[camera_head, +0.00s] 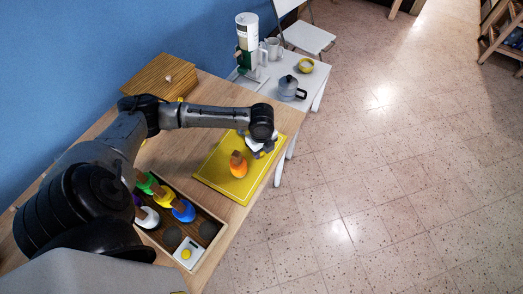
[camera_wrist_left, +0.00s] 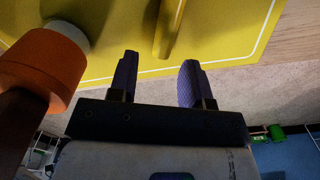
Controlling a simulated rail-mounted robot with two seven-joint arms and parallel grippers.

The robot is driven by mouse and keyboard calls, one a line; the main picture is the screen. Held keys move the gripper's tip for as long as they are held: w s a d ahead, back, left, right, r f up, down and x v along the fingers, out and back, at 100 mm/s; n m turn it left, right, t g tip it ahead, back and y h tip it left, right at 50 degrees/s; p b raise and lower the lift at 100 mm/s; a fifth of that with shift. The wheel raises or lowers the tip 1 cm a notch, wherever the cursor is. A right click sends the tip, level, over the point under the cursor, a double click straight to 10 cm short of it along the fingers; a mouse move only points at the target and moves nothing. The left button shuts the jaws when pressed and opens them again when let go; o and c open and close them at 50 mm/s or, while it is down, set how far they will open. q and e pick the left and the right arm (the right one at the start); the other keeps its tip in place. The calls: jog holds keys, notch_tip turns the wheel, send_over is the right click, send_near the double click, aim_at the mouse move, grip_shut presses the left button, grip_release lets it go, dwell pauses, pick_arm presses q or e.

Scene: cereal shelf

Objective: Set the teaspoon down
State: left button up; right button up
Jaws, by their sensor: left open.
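My left gripper (camera_head: 257,150) is low over the right part of the yellow mat (camera_head: 216,172) on the wooden table. In the left wrist view its two purple fingers (camera_wrist_left: 160,65) are apart with nothing between them. A slim yellow piece (camera_wrist_left: 169,28), which looks like the teaspoon, is at the mat just beyond the fingertips, apart from them. Its full shape is cut off by the frame's top edge, and I cannot make it out in the head view. My right gripper is not in view.
An orange object with a wooden top (camera_head: 238,168) stands on the mat beside my left gripper; it also shows in the left wrist view (camera_wrist_left: 45,65). A wooden tray (camera_head: 206,258) holds several coloured pieces. A white side table (camera_head: 270,85) carries a grey pot (camera_head: 288,86).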

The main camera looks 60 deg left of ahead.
pick_arm(q)
notch_tip(320, 180, up, 10)
jog(key=p, duration=0.2)
dwell(0.4)
